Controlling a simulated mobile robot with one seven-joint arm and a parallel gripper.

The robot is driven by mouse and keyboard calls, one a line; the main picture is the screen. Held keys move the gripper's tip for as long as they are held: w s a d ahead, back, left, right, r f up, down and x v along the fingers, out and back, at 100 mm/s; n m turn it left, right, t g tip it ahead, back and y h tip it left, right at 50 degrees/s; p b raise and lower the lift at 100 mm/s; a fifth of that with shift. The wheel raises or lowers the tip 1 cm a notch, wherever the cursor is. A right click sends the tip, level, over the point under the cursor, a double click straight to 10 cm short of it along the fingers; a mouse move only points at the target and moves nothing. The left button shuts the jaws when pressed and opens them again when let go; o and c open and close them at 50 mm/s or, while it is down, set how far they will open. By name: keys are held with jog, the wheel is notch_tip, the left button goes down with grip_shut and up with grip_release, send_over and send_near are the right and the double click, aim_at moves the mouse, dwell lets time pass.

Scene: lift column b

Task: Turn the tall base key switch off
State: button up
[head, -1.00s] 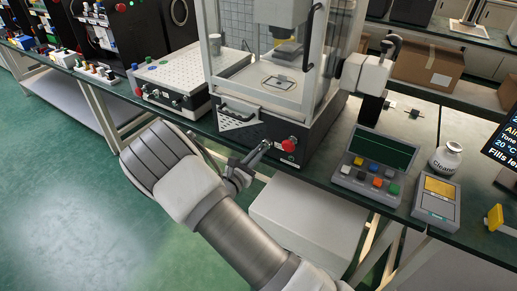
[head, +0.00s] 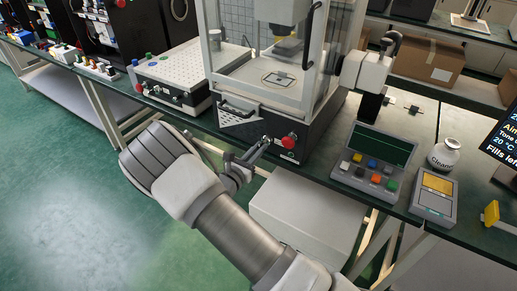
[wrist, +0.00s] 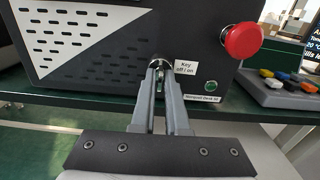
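The tall black base (head: 262,128) carries a glass-walled machine and has the key switch on its front face. In the wrist view the key switch (wrist: 157,62) sits left of a label reading "Key off / on" (wrist: 186,67). My gripper (wrist: 158,72) is at the switch, its two fingertips close together on either side of the small key and seemingly closed on it. The fingertips hide most of the key, so its angle cannot be read. In the head view my gripper (head: 267,141) reaches the base front just left of the red button.
A red mushroom button (wrist: 243,40) stands out to the right of the switch. A green button (wrist: 211,87) is below the label. A keypad box (head: 372,160) and a white bottle (head: 446,154) stand on the bench at right. A white box (head: 305,215) is beneath.

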jog(key=o, duration=0.3)
jog(key=p+v, duration=0.1)
jog(key=v, duration=1.6)
jog(key=shift+s+a, duration=0.1)
jog(key=shift+s, duration=0.15)
jog(key=shift+r, duration=0.1)
jog(key=s+d+r+m+g+p, duration=0.2)
jog(key=s+d+r+m+g, duration=0.1)
jog(key=d+r+m+g, duration=0.5)
jog(key=s+d+r+m+g+p, duration=0.1)
jog(key=s+d+r+m+g, duration=0.3)
jog(key=d+r+m, duration=0.5)
jog(key=s+d+r+m+t+y+p, duration=0.1)
jog(key=s+r+m+y, duration=0.2)
jog(key=r+m, duration=0.1)
jog(key=s+d+r+m+y+p, duration=0.1)
jog(key=s+d+r+m+y, duration=0.1)
jog(key=r, duration=0.4)
jog(key=s+d+r+m+t+y+p, duration=0.1)
jog(key=s+r+m+y, duration=0.4)
jog(key=s+r+m, duration=0.1)
jog(key=shift+s+d+t+p, duration=0.1)
jog(key=shift+d+t+p, duration=0.2)
jog(key=shift+d+p, duration=0.05)
